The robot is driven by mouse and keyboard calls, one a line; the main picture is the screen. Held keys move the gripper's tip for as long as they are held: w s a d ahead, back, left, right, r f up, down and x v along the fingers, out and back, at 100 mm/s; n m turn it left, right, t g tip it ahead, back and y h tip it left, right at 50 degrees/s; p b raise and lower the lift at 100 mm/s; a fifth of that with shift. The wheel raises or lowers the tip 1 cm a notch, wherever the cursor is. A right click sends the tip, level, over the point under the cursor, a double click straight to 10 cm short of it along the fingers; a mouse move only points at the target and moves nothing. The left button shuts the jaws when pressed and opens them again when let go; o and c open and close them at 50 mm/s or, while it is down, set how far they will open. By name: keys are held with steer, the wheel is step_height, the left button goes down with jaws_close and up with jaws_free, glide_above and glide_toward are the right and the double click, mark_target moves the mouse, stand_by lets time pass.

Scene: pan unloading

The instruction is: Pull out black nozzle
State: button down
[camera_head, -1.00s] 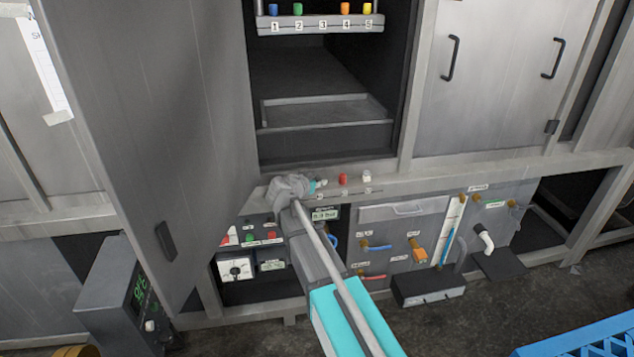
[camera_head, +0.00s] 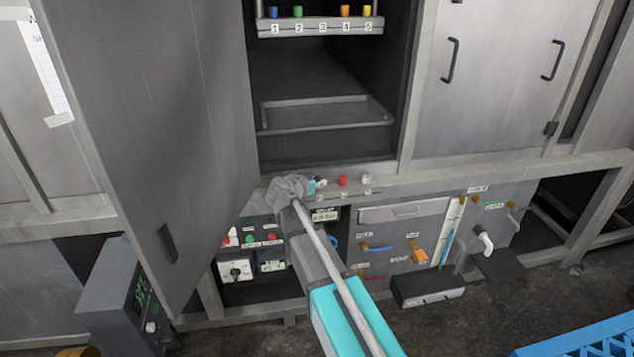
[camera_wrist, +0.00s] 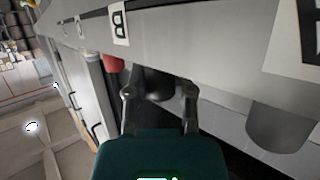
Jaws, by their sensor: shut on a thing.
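The black nozzle (camera_wrist: 157,85) shows dark between my fingers in the wrist view, under the grey ledge beside a label reading B. My gripper (camera_wrist: 159,94) has one finger on each side of it and is shut on it. How far the nozzle sits in its socket cannot be told. In the head view my wrist and gripper (camera_head: 317,185) are at the ledge below the open compartment, and the black nozzle is hidden there. A red nozzle (camera_wrist: 113,63) hangs beside it and also shows in the head view (camera_head: 342,181).
A grey cylindrical nozzle (camera_wrist: 280,130) is close on the right in the wrist view. A pale nozzle (camera_head: 366,179) stands right of the red one. The big open door (camera_head: 160,130) is left of my arm. A valve panel (camera_head: 400,245) lies below the ledge.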

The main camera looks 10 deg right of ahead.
steer(key=shift+r+p, duration=0.5)
steer(key=shift+r, duration=0.05)
stand_by(0.6)
steer(key=shift+r+p, duration=2.05)
